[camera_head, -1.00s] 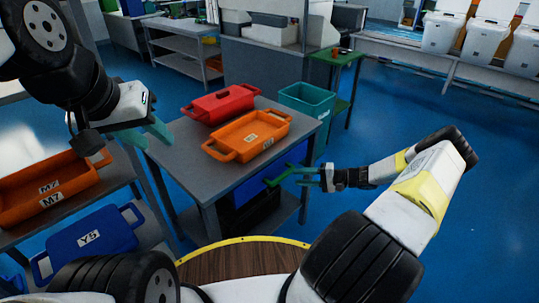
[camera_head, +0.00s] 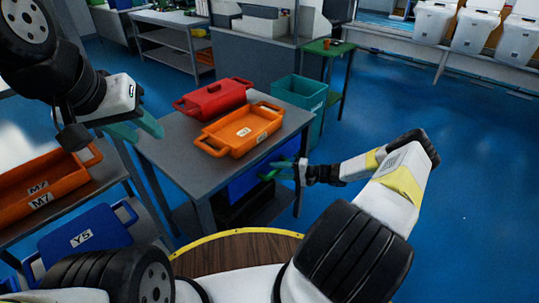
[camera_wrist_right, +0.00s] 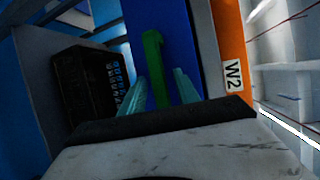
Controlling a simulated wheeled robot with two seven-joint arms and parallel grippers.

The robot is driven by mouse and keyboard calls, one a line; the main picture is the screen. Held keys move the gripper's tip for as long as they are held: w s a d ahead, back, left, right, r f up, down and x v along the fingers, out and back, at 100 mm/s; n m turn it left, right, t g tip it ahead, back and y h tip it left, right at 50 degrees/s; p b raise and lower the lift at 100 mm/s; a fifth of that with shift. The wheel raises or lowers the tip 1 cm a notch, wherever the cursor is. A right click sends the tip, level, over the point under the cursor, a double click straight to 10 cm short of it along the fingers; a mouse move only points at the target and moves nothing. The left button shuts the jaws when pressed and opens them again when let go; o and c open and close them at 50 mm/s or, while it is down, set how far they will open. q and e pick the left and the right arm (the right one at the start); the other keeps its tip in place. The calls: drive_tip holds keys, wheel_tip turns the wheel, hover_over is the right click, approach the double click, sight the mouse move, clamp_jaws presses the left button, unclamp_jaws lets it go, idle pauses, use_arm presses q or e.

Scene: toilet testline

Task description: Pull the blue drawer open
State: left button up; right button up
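The blue drawer (camera_head: 243,184) is under the grey table, and its blue front (camera_wrist_right: 180,30) also shows in the right wrist view. Its green handle (camera_head: 268,175) sticks out on the side facing my right arm. My right gripper (camera_head: 288,168) is at the handle. In the right wrist view, the green handle (camera_wrist_right: 154,62) lies between the two parted teal fingers (camera_wrist_right: 160,92), with gaps on both sides. My left gripper (camera_head: 137,130) is empty, its teal fingers apart, near the left edge of the table.
An orange tray (camera_head: 222,151) and a red lidded box (camera_head: 193,104) stand on the grey table (camera_head: 172,140). A teal bin (camera_head: 308,92) stands behind it. An orange M7 crate (camera_head: 65,180) and a blue Y5 crate (camera_head: 115,232) are at left. Open blue floor (camera_head: 470,190) lies at right.

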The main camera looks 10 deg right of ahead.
clamp_jaws()
idle(1.4)
